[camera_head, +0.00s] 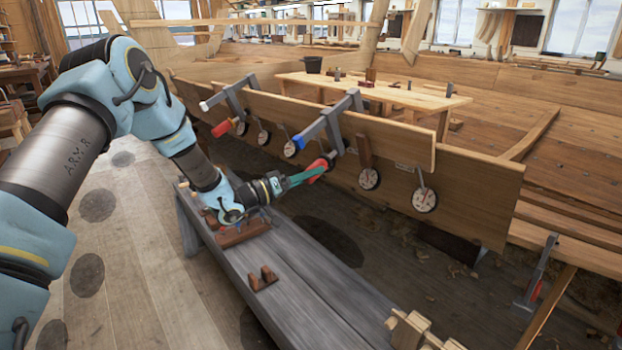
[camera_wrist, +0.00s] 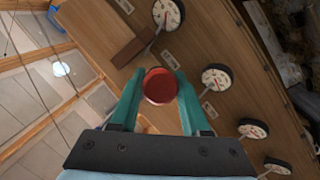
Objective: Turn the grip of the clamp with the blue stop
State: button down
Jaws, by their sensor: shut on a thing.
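The clamp with the blue stop (camera_head: 322,126) is a grey bar clamp fixed over the upper edge of the hull plank, with its blue stop (camera_head: 299,142) toward me. Its red grip (camera_head: 317,169) hangs below the bar. My gripper (camera_head: 308,176) reaches from the left and its teal fingers are shut on that grip. In the wrist view, the round red end of the grip (camera_wrist: 160,86) sits between my two fingertips (camera_wrist: 158,84). The far side of the grip is hidden.
A second clamp (camera_head: 231,100) with a white stop and red grip (camera_head: 222,129) stands to the left. Several round dials (camera_head: 369,179) hang along the plank (camera_head: 465,195). A grey bench (camera_head: 300,285) with wooden blocks (camera_head: 263,279) lies below my arm.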

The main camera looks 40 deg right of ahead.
jog(key=shift+r, duration=0.1)
dwell(0.6)
jog(key=shift+c, duration=1.9)
grip_release()
jog(key=b+v, duration=0.2)
jog(key=v, duration=0.8)
jog(key=shift+w+a+f, duration=0.15)
jog(key=shift+a+f, duration=0.05)
jog(key=shift+a, duration=0.15)
